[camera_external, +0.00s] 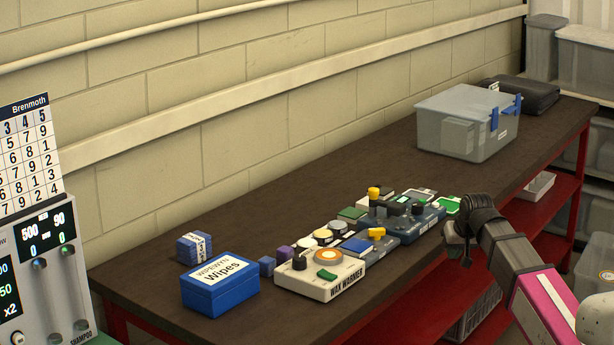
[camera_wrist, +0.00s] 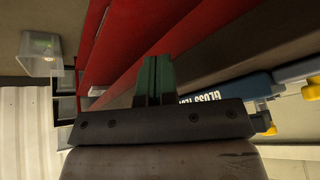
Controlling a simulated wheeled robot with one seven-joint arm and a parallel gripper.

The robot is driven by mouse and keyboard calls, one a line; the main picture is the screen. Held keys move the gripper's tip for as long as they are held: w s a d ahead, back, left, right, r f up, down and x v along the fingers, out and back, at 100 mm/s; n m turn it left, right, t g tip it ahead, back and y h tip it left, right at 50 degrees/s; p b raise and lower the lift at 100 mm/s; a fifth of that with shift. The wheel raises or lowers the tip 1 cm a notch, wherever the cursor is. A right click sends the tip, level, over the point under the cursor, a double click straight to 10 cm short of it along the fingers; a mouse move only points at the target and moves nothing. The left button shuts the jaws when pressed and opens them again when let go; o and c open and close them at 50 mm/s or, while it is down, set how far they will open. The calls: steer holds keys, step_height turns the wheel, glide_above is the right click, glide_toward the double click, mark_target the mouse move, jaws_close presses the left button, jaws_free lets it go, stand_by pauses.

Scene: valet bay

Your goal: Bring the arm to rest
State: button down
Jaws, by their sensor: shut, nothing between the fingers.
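My gripper (camera_external: 458,252) is at the front edge of the dark workbench (camera_external: 330,135), beside the right end of the group of devices. My arm reaches in from the lower right. In the wrist view the two dark green fingers (camera_wrist: 155,78) are together, with nothing seen between them. The gripper looks empty and apart from the devices. The fingertips are small and dark in the external view.
A wax warmer (camera_external: 320,277), blue wipes box (camera_external: 220,285) and several small devices crowd the bench front. A lidded grey bin (camera_external: 468,122) stands farther back. A gloss tester (camera_wrist: 220,94) shows close by in the wrist view. Red shelving (camera_external: 420,300) lies below.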

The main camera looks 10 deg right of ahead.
steer(key=s+d+f+g, duration=0.1)
steer(key=s+d+f, duration=0.2)
steer(key=s+f, duration=0.4)
steer(key=s+d+f+g+h, duration=0.1)
steer(key=s+d+f+g, duration=0.1)
steer(key=s+f, duration=0.6)
steer(key=s+d+f+g, duration=0.2)
steer(key=s+d+f, duration=0.2)
steer(key=f, duration=1.3)
steer(key=s, duration=0.3)
steer(key=shift+s+d+f, duration=0.15)
steer(key=shift+d+f, duration=0.05)
steer(key=shift+f, duration=0.1)
